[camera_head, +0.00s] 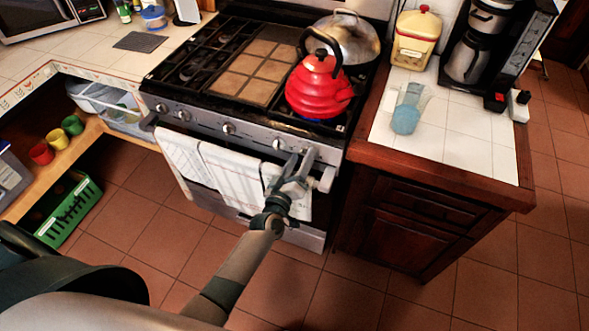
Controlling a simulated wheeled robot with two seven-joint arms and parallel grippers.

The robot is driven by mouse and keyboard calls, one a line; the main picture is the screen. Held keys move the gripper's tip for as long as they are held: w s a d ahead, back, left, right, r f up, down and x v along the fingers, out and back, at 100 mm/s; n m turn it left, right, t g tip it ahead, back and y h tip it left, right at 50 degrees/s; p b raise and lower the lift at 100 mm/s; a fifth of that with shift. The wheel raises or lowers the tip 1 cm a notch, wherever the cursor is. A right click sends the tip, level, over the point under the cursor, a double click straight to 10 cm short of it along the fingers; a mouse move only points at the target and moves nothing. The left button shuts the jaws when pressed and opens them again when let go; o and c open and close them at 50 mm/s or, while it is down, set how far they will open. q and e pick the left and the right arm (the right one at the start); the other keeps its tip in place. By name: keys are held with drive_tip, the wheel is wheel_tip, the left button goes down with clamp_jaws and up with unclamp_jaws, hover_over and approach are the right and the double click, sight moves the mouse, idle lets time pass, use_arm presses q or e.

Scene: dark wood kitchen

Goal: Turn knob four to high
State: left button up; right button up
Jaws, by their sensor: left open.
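The stove's front panel (205,121) carries a row of round silver knobs. Two knobs sit close together at the left end, one knob (229,128) is near the middle, and another knob (280,144) is toward the right. Which one is knob four is not marked legibly. My left gripper (303,163) is open in front of the right end of the panel, just right of that right-hand knob. It hides part of the panel there, and I cannot tell whether it touches a knob. My right gripper is not in view.
Towels (228,170) hang on the oven handle beside my left arm. A red kettle (317,86) and a silver pot (350,38) stand on the stove. A wooden counter (450,164) with a glass (408,108) adjoins on the right. The floor in front is clear.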

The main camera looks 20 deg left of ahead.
use_arm(q)
drive_tip(key=s+b, duration=0.3)
drive_tip(key=s, duration=1.4)
drive_tip(key=shift+s+a+b, duration=0.15)
drive_tip(key=shift+a+b, duration=0.15)
drive_tip(key=shift+b, duration=0.1)
drive_tip(key=s+d+f+m+g, duration=0.1)
drive_tip(key=s+f+m+g, duration=0.2)
drive_tip(key=f, duration=0.8)
drive_tip(key=s+f+m+g+h, duration=0.1)
drive_tip(key=s+f+g, duration=0.3)
drive_tip(key=f, duration=0.7)
drive_tip(key=s+d+f+m+g, duration=0.15)
drive_tip(key=s+f, duration=0.35)
drive_tip(key=f, duration=0.7)
drive_tip(key=s+a+f+m+g, duration=0.1)
drive_tip(key=s+a+f+g, duration=0.1)
drive_tip(key=s+f, duration=0.4)
drive_tip(key=s+a+f+m+g+y, duration=0.1)
drive_tip(key=s+f, duration=0.5)
drive_tip(key=s, duration=0.7)
drive_tip(key=s+a+f+m+g, duration=0.3)
drive_tip(key=s+a+f+g, duration=0.1)
drive_tip(key=s, duration=0.6)
wheel_tip(320, 180, down, 2)
drive_tip(key=shift+a+f+g+y, duration=0.2)
drive_tip(key=shift+a+g+y, duration=0.15)
drive_tip(key=shift+g, duration=0.4)
drive_tip(key=shift+m, duration=0.25)
